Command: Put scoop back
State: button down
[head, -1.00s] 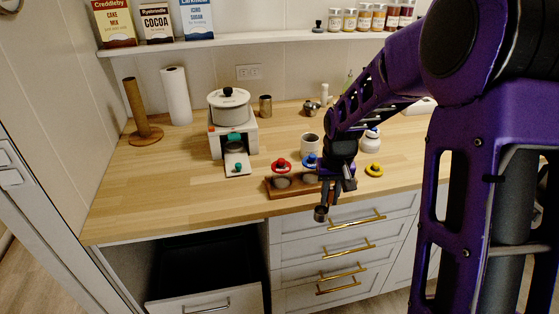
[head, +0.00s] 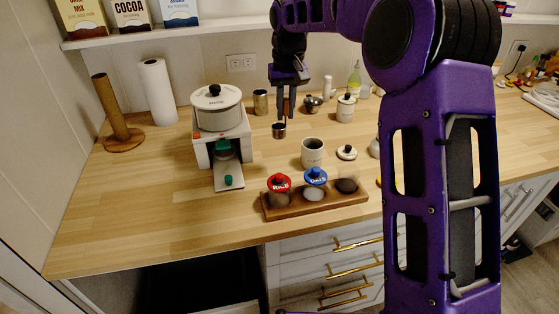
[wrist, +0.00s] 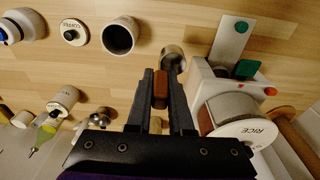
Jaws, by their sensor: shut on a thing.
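The scoop has a small metal cup (head: 279,130) and a brown handle. My gripper (head: 286,108) is shut on the handle, over the back part of the counter. In the wrist view the brown handle (wrist: 160,88) lies between the fingers and the metal cup shows just beyond the fingertips. In the head view the scoop's cup hangs below the fingers. I cannot tell whether it touches the counter. A metal canister (head: 261,102) stands to the left of my gripper.
A white dispenser (head: 222,150) with a pot marked RICE (head: 215,110) stands to the left. An open mug (head: 312,153), a jar lid (head: 347,152) and a wooden rack (head: 345,197) with small jars are in front. The front-left counter is clear.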

notch_tip(320, 180, down, 11)
jog(key=shift+f+b, duration=0.15)
jog(key=shift+b, duration=0.35)
jog(key=shift+f, duration=0.15)
jog(key=c, duration=0.8)
grip_release()
jog(key=r, duration=0.4)
jog(key=s+r, duration=0.1)
jog(key=r, duration=0.3)
jog(key=r+p, duration=0.1)
jog(key=r, duration=0.3)
jog(key=shift+s+d+r, duration=0.15)
jog(key=shift+s, duration=0.05)
